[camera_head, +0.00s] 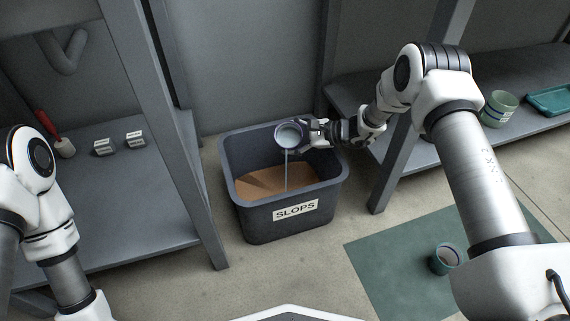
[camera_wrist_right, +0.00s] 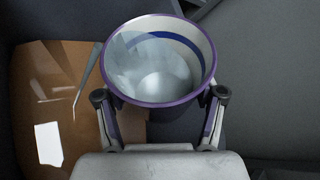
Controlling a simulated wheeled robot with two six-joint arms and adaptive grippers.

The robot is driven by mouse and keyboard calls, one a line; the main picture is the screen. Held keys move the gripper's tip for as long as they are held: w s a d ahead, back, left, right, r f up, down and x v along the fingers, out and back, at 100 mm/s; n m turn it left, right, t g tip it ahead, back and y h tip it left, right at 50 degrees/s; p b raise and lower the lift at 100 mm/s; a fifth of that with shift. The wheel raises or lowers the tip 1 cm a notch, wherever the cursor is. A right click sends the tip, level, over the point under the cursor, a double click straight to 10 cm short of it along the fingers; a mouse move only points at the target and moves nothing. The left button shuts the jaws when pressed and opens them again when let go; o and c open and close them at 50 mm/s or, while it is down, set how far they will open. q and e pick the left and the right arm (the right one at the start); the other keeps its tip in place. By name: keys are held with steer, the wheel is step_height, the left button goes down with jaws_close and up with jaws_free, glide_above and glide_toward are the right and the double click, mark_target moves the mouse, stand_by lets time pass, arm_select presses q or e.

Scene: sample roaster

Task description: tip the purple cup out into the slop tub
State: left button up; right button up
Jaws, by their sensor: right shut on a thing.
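The purple cup (camera_head: 289,136) is held over the slop tub (camera_head: 260,227), which is dark grey and labelled SLOPS. My right gripper (camera_head: 309,133) is shut on the cup. In the right wrist view the purple-rimmed cup (camera_wrist_right: 158,103) sits between the fingers of my right gripper (camera_wrist_right: 160,108), with clear liquid inside and a blue band on its inner wall. A thin stream falls from the cup into the tub, where brown liquid (camera_head: 262,183) lies. My left arm shows at the left edge; its gripper is out of view.
A green mat (camera_head: 385,262) on the floor bears a small green cup (camera_head: 444,259). A green labelled pot (camera_head: 499,108) and a teal tray (camera_head: 549,100) are on the right shelf. The left shelf holds small labelled blocks (camera_head: 104,147) and a red-handled tool (camera_head: 47,124). Shelf posts flank the tub.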

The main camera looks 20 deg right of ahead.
mark_target(276, 130)
arm_select(q)
steer(key=shift+s+r, duration=0.1)
steer(key=shift+r, duration=0.2)
arm_select(e)
steer(key=shift+s+a+r+n+t, duration=0.1)
steer(key=shift+s+r+n+t, duration=0.15)
steer(key=shift+r+n+t, duration=0.35)
stand_by(0.7)
arm_select(q)
steer(key=shift+r+p, duration=0.2)
steer(key=shift+p, duration=0.25)
arm_select(e)
steer(key=shift+s+a+r+n+t, duration=0.1)
steer(key=shift+r+n+t, duration=0.45)
steer(key=shift+n, duration=0.4)
steer(key=shift+s+r+n+t, duration=0.1)
steer(key=shift+r+n+t, duration=0.4)
steer(key=shift+n, duration=0.45)
stand_by(1.7)
arm_select(q)
steer(key=shift+f+b, duration=0.4)
steer(key=shift+f, duration=0.05)
arm_select(e)
steer(key=shift+s+a+r+n+t, duration=0.15)
steer(key=shift+s+r+n+t, duration=0.05)
steer(key=shift+s+n, duration=0.15)
steer(key=shift+s+a+r+n+t, duration=0.15)
steer(key=shift+s+n, duration=0.1)
steer(key=shift+s, duration=0.1)
